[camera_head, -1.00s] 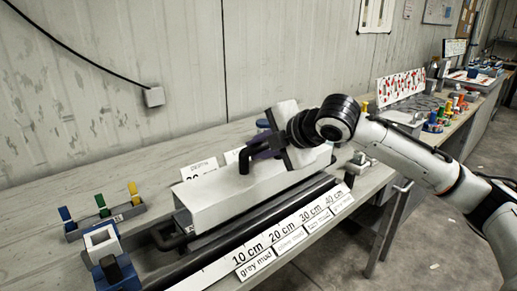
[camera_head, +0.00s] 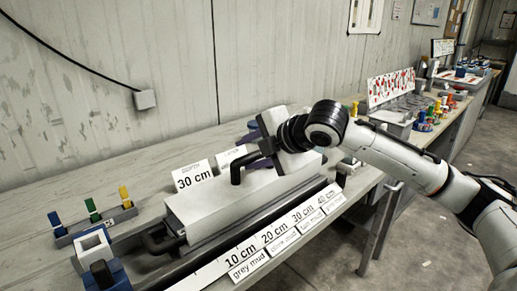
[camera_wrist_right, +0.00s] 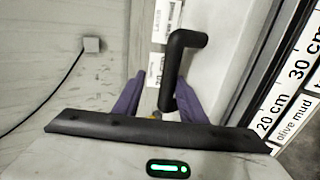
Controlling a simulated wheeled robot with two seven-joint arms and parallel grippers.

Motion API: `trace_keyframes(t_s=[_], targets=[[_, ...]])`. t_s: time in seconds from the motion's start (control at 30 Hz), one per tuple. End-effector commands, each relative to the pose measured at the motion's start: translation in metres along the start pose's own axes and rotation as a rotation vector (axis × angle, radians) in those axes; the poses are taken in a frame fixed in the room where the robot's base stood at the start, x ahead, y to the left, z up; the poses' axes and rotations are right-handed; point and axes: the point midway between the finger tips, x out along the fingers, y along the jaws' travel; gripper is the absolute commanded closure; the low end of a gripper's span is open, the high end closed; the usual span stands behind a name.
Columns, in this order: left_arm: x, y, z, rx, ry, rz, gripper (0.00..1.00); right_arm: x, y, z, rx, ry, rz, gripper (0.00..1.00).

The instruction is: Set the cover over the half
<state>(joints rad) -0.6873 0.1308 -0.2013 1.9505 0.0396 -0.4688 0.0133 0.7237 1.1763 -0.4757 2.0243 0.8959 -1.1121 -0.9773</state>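The cover (camera_head: 205,207) is a long pale grey box with a black bent handle (camera_head: 237,172) on top. It lies lengthwise along the bench, level, over a darker grey long piece (camera_head: 200,243), seemingly the half, which shows only as a strip below its front edge. Whether the two fit flush I cannot tell. My right gripper (camera_head: 260,148) is at the handle. My left gripper is out of view.
A depth card reading 30 cm (camera_head: 193,176) stands behind the cover. A scale strip (camera_head: 270,240) runs along the front. At left are a rack with coloured pieces (camera_head: 95,224) and a blue-and-white device (camera_head: 97,260). More items stand on the far right bench.

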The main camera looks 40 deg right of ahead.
Motion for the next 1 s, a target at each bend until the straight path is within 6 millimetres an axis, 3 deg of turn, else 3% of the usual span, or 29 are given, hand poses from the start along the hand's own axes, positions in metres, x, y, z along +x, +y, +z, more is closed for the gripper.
trace_keyframes(t_s=[0.07, 0.5, 0.73, 1.0], targets=[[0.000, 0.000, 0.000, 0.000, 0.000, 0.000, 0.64, -0.006, 0.010, 0.000, 0.000, 0.000, 0.008, 0.63], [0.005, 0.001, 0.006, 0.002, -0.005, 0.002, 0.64, -0.095, 0.007, 0.002, -0.005, -0.006, 0.003, 0.63], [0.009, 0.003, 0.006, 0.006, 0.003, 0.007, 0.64, -0.118, 0.007, 0.002, -0.001, -0.005, 0.004, 0.63], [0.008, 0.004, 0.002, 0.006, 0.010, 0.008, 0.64, -0.125, 0.008, 0.000, 0.001, 0.000, 0.003, 0.63]])
